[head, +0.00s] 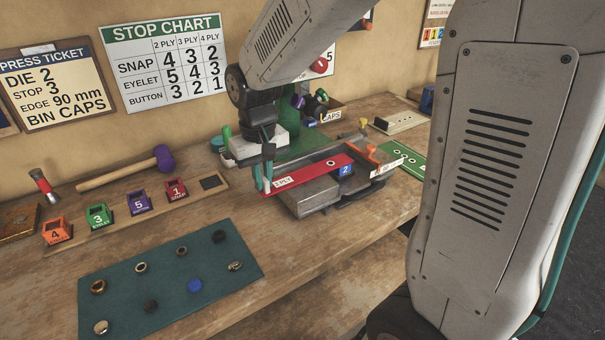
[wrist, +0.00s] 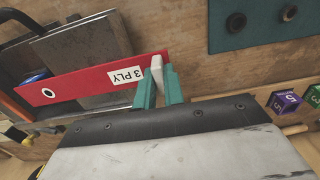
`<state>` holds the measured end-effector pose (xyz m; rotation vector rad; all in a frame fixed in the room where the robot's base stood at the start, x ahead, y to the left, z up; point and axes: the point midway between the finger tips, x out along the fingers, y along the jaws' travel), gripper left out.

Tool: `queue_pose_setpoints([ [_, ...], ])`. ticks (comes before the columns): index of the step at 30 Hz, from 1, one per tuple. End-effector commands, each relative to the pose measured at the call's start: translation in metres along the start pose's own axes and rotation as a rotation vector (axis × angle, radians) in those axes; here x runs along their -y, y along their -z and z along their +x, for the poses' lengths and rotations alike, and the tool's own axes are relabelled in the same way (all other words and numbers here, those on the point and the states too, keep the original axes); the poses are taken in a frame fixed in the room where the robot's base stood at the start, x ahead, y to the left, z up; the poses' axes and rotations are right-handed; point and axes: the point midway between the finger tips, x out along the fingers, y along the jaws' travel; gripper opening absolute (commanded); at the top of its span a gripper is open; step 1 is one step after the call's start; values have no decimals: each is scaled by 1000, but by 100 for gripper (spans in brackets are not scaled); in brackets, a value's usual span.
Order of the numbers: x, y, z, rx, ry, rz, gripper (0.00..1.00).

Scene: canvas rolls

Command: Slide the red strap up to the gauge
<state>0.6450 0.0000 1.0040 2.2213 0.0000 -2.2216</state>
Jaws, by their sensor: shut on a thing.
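The red strap (head: 310,174) is a long flat strip with a white ply label near one end and an eyelet hole further along. My gripper (head: 264,184) is shut on its labelled end, at the left in the head view. The wrist view shows the strap (wrist: 85,80) running left from my teal fingers (wrist: 158,88); the label reads 3 PLY. The strap lies over or just above the grey metal bed (head: 310,194); contact is unclear. A blue block marked 2 (head: 345,170) is beside its far end. I cannot tell which part is the gauge.
A white label plate (head: 388,168) and orange parts are right of the bed. A teal mat (head: 130,275) with several snaps and eyelets lies in front. Bare bench separates mat and bed.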

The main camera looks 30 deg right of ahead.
Motion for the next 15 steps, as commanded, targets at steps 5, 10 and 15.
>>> queue_pose_setpoints([
  [5,-1,0,0,0,0,0,0],
  [10,-5,0,0,0,0,1,0],
  [15,-10,-1,0,0,0,1,0],
])
